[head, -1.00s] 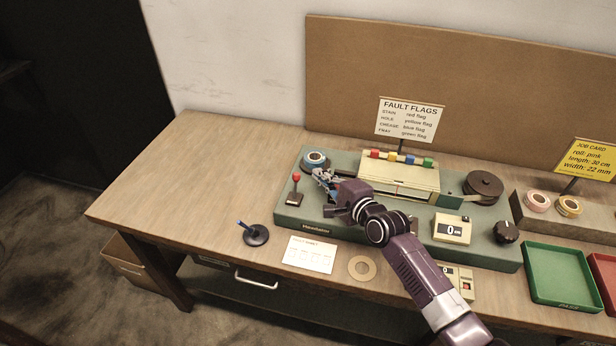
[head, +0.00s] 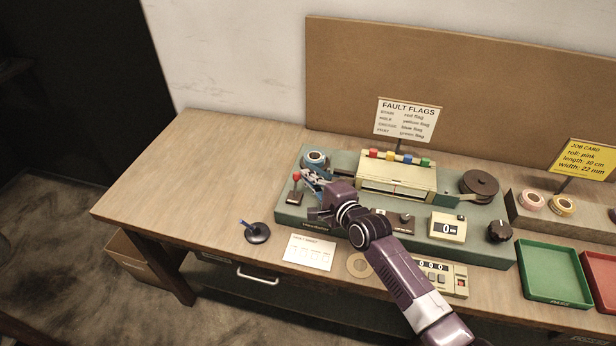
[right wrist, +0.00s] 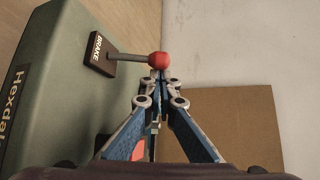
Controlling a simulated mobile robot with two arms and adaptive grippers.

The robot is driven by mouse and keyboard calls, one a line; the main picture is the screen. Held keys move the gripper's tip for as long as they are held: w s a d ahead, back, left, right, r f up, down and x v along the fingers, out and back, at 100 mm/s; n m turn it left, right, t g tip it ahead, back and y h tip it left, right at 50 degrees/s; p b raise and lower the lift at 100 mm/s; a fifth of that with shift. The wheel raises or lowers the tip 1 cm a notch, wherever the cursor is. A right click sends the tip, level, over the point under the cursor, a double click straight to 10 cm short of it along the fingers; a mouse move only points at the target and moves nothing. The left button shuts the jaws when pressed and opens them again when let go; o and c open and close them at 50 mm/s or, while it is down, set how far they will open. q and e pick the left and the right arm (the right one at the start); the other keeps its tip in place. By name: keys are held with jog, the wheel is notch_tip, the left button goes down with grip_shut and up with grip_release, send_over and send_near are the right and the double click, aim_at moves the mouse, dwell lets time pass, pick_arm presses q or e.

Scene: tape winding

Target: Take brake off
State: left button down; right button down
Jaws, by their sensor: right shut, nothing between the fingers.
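The brake lever is a red ball knob (right wrist: 158,60) on a metal stem, standing on a dark base labelled BRAKE (right wrist: 103,52) in the right wrist view. In the head view the red knob (head: 296,175) is at the left end of the green winding machine (head: 345,162). My right gripper (head: 305,176) is just right of the knob. In the right wrist view the shut, empty fingertips (right wrist: 158,76) are right at the knob; whether they touch it I cannot tell. My left gripper is not in view.
The fault flags box (head: 398,178) is to the right. A pen stand (head: 257,233) and a paper card (head: 309,252) lie in front. The table's left part is clear.

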jog(key=shift+s+b, duration=0.15)
jog(key=shift+b, duration=0.25)
